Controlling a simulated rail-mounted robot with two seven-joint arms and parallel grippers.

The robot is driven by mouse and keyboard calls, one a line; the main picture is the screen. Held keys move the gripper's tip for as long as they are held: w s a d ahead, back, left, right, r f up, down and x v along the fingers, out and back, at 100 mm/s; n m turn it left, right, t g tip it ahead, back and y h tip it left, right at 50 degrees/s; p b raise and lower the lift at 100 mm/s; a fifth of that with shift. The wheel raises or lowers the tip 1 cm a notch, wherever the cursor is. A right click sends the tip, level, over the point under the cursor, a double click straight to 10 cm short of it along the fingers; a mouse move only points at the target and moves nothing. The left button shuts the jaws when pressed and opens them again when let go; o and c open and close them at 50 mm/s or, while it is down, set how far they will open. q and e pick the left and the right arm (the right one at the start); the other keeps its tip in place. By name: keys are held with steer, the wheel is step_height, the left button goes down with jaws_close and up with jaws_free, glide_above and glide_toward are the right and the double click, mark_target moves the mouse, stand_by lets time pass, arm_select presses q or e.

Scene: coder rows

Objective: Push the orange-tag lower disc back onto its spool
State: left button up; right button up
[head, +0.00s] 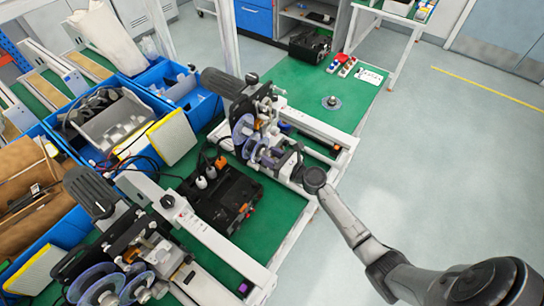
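The upper coder (237,90) stands on the green bench with a small orange-red spot, perhaps its tag (337,147), near its rail end. Its purplish upper disc (241,129) faces left. Its lower disc (262,157) sits below, partly hidden by coder parts; I cannot tell how far it stands off its spool. My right gripper (292,165) comes in from the lower right and is close beside the lower disc area. Its fingers are small and blend with the coder, so their opening and any contact are unclear. My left gripper is not in view.
A second coder (92,192) with a purple tag (243,288) stands at the lower left. A black case (225,203) lies between the coders. Blue crates (178,76) line the left. The floor at right is clear.

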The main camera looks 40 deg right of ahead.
steer(key=o, duration=0.3)
steer(key=shift+w, duration=0.1)
steer(key=shift+o, duration=0.9)
steer(key=shift+s+d, duration=0.15)
steer(key=shift+s, duration=0.4)
steer(key=b+v, duration=0.1)
steer(key=v, duration=1.1)
steer(key=shift+s, duration=0.35)
steer(key=shift+d, duration=0.1)
